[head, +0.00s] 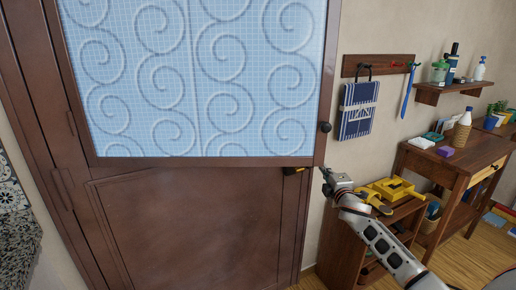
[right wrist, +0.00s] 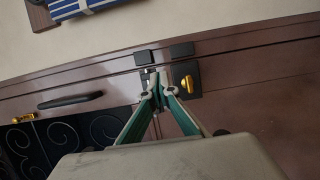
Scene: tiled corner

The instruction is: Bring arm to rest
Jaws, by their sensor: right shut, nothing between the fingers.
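My right gripper (head: 325,180) is beside the right edge of a brown door (head: 200,225) in the head view. It is shut and empty. In the right wrist view my right gripper (right wrist: 160,84) shows its green-sided fingers meeting in front of dark door fittings. A gold knob on a dark plate (right wrist: 186,84) is just right of the fingertips; I cannot tell whether they touch the fittings. My left gripper is in neither view.
A low wooden shelf unit (head: 345,245) with yellow tools (head: 390,189) stands close behind my right arm. A wooden table (head: 455,160) is farther right. A striped blue cloth (head: 358,110) hangs on the wall.

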